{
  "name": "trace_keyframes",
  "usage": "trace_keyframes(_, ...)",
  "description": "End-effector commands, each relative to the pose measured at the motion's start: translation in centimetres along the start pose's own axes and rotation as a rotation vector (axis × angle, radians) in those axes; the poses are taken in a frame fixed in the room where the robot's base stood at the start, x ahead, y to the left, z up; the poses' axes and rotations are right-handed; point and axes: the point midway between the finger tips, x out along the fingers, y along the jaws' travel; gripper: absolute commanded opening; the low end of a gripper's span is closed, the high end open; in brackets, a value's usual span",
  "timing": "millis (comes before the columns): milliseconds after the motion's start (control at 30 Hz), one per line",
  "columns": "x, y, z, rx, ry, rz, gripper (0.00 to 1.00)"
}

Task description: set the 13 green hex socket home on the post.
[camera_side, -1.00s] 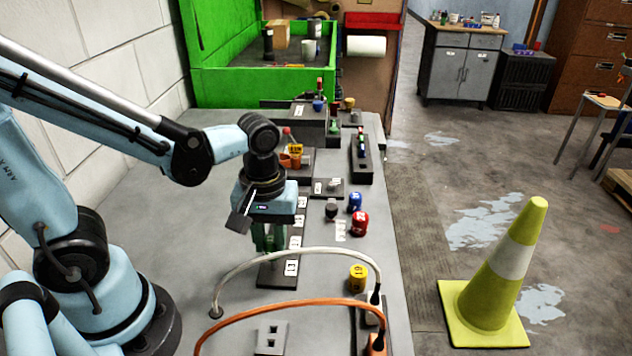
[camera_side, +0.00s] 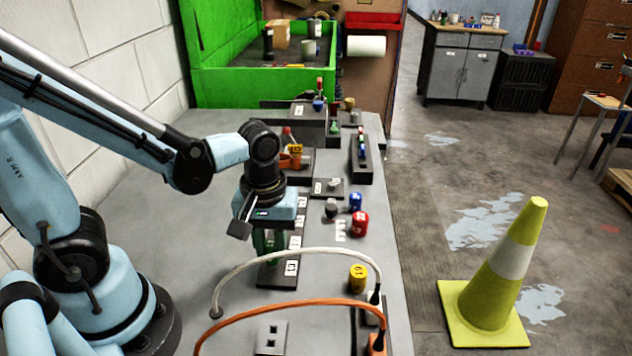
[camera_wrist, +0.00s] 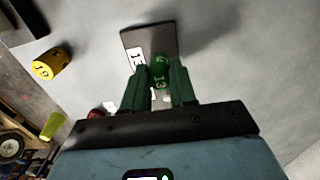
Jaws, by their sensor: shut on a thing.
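The green socket (camera_wrist: 159,76), marked 13, is between the two green fingers of my gripper (camera_wrist: 160,90) in the wrist view. The fingers are shut on it. In the side view my gripper (camera_side: 269,250) points down over the near end of a dark rail (camera_side: 278,276) with white number labels. The wrist view shows the end of this rail (camera_wrist: 160,32) with its 13 label (camera_wrist: 136,58) beside the socket. The post is hidden behind the socket and fingers, so I cannot tell how far the socket sits on it.
A yellow socket (camera_side: 357,278) marked 19 stands to the right, with red (camera_side: 359,224) and blue (camera_side: 355,202) sockets farther back. A white cable (camera_side: 300,250) and an orange cable (camera_side: 290,309) arch across the bench in front. Bench left of the rail is clear.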

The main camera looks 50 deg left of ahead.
Motion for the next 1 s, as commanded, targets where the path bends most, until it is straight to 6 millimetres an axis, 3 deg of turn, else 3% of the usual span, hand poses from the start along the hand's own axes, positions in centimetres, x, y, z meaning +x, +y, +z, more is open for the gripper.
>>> trace_keyframes(1000, 1.3, 0.0, 0.0, 0.000, 0.000, 0.000, 0.00)
